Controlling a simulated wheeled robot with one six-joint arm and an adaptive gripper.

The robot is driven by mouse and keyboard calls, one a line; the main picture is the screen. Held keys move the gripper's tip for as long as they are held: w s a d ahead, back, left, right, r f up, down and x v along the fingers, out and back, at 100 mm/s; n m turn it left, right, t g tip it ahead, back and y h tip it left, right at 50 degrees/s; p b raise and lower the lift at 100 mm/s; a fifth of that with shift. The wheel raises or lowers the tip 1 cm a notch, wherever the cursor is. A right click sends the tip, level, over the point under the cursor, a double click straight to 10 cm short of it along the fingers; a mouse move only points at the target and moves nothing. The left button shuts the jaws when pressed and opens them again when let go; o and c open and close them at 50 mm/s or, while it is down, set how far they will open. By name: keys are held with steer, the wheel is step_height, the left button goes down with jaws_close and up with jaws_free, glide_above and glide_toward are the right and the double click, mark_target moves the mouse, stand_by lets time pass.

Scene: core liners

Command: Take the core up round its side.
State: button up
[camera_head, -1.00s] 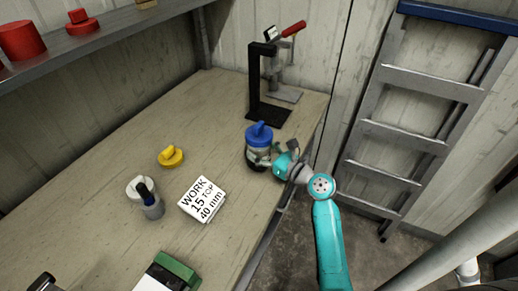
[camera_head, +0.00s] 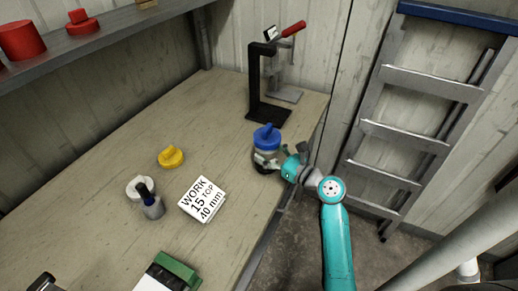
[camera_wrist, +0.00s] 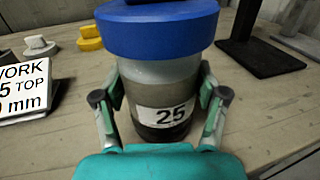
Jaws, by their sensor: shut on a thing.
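The core (camera_wrist: 152,76) is an upright grey cylinder with a blue knobbed cap (camera_head: 267,137), a darker lower part and a white label reading 25. It is at the right side of the bench, in front of the black stand. My gripper (camera_head: 267,158) comes from the right and is shut on the core's side below the cap. In the wrist view one finger pad presses on each side of the core. I cannot tell whether its base touches the bench.
A black stand (camera_head: 255,85) with a red-handled clamp is close behind. A card (camera_head: 202,199) reads WORK 15 TOP 40 mm. A ladder (camera_head: 420,130) stands right.

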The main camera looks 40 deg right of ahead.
steer(key=s+d, duration=0.4)
steer(key=s, duration=0.7)
steer(key=shift+s, duration=0.3)
stand_by(1.7)
steer(key=shift+d+r, duration=0.1)
steer(key=shift+r, duration=0.1)
steer(key=shift+r, duration=2.35)
